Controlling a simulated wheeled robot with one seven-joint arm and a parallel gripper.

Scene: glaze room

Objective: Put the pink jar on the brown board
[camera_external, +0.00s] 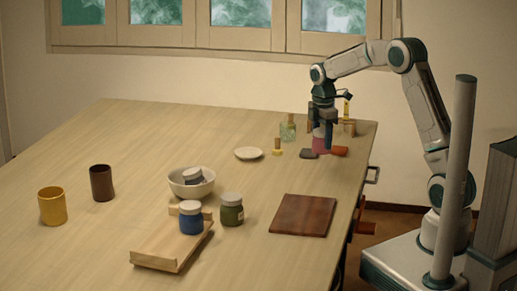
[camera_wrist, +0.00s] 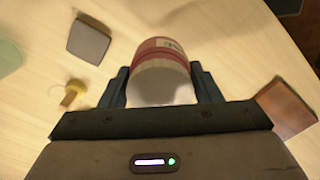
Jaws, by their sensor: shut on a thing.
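The pink jar (camera_external: 319,142) is at the far right end of the table, under my gripper (camera_external: 322,124). In the wrist view the jar (camera_wrist: 158,48) shows a white lid and a pink-red body with a pale label. My gripper (camera_wrist: 162,88) is shut on it, with one finger on each side. I cannot tell whether its base touches the table. The brown board (camera_external: 303,215) lies flat near the table's right edge, closer to the external camera. Its top is bare.
A dark grey block (camera_external: 308,154) and an orange-red piece (camera_external: 340,151) lie close to the jar. A dark green jar (camera_external: 231,210) stands left of the board.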

